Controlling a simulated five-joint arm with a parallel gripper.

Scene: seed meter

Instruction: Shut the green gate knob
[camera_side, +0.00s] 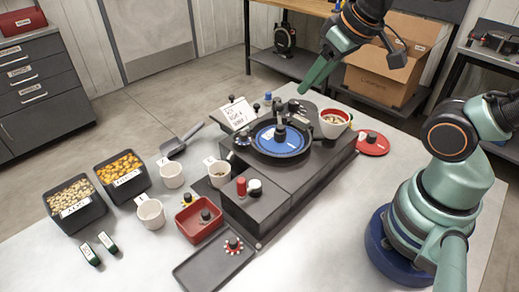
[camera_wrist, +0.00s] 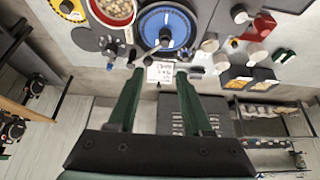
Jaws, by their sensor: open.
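The dark seed meter (camera_side: 300,170) stands on the table, with a blue dial disc (camera_side: 283,141) in a round black housing. Several small knobs stand along its back edge, one blue (camera_side: 268,97) and others black. I cannot clearly make out which knob is the green gate knob; my gripper may hide it. My gripper (camera_side: 308,83) is above the back of the meter, its green fingers pointing down. In the wrist view the two fingers (camera_wrist: 160,74) are apart with nothing held between them. The blue disc (camera_wrist: 166,27) lies beyond their tips.
A white sign (camera_side: 237,113) stands behind the disc. A red-rimmed bowl of seeds (camera_side: 333,122) sits at its right. White cups (camera_side: 151,213), a red tray (camera_side: 199,220) and seed bins (camera_side: 75,200) stand on the left.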

